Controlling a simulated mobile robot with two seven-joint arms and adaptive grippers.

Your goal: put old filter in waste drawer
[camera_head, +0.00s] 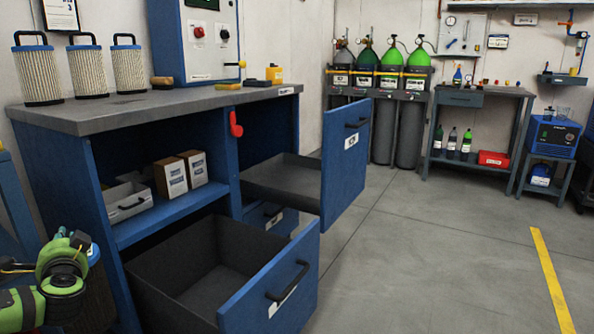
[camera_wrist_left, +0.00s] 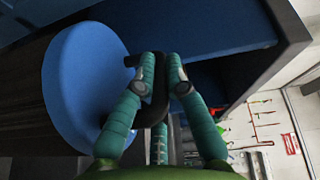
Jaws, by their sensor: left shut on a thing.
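My left gripper (camera_head: 76,240) is at the lower left, beside the blue cabinet. In the left wrist view the gripper (camera_wrist_left: 160,68) is shut on the black handle of the old filter, which has a round blue cap (camera_wrist_left: 82,88) and a dark body. In the head view the old filter (camera_head: 97,297) is partly hidden behind my arm. An open lower drawer (camera_head: 268,300) with a blue front stands to its right, its grey inside empty. A second drawer (camera_head: 345,160), higher and farther back, is also open and looks empty. Their labels are unreadable. My right gripper is not in view.
Three pale pleated filters (camera_head: 88,72) with black handles stand on the bench top (camera_head: 150,106). White boxes (camera_head: 171,176) and a grey bin (camera_head: 128,201) sit on the cabinet shelf. A red handle (camera_head: 236,124) is on the cabinet. The floor (camera_head: 430,240) to the right is clear.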

